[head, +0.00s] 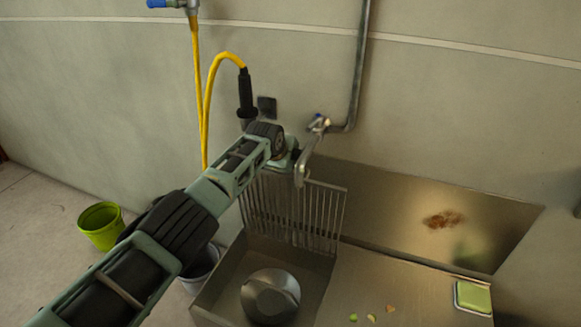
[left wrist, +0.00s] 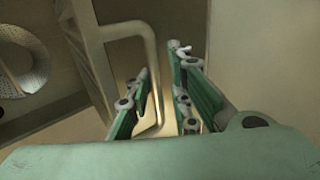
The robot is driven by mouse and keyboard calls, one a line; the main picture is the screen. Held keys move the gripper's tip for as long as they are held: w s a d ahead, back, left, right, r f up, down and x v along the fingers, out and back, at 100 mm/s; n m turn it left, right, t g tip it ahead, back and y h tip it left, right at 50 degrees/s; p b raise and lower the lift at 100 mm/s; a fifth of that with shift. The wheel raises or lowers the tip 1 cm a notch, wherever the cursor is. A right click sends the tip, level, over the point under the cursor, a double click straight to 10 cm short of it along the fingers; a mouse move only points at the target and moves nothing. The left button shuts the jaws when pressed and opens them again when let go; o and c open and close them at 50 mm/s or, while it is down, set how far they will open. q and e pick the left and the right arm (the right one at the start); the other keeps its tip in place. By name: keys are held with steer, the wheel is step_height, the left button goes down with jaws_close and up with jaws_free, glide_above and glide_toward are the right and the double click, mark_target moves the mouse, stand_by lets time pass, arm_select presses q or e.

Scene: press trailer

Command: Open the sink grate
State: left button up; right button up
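The sink grate (head: 291,212) is a rack of thin metal bars in a frame. In the head view it stands raised, about upright, at the back of the basin. In the left wrist view, a pale bent frame bar of the grate (left wrist: 151,60) runs down toward my left gripper (left wrist: 160,92). Its two green fingers are apart, with a gap between them. I cannot tell whether the bar touches a finger. In the head view my left arm reaches in from the lower left, and its gripper is at the grate's top, below the tap, with its fingers mostly hidden. My right gripper is out of view.
The sink basin (head: 228,277) holds a round metal bowl (head: 270,296). A tap (head: 314,140) and pipe are close behind the gripper. A yellow hose (head: 197,90) hangs nearby. A green sponge (head: 473,296) and scraps lie on the drainboard (head: 390,275). A green bucket (head: 101,226) stands left.

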arm_select(q)
steer(key=shift+o, duration=0.8)
steer(key=shift+f, duration=0.15)
steer(key=shift+s, duration=0.1)
steer(key=v, duration=1.2)
steer(key=shift+a+f, duration=0.1)
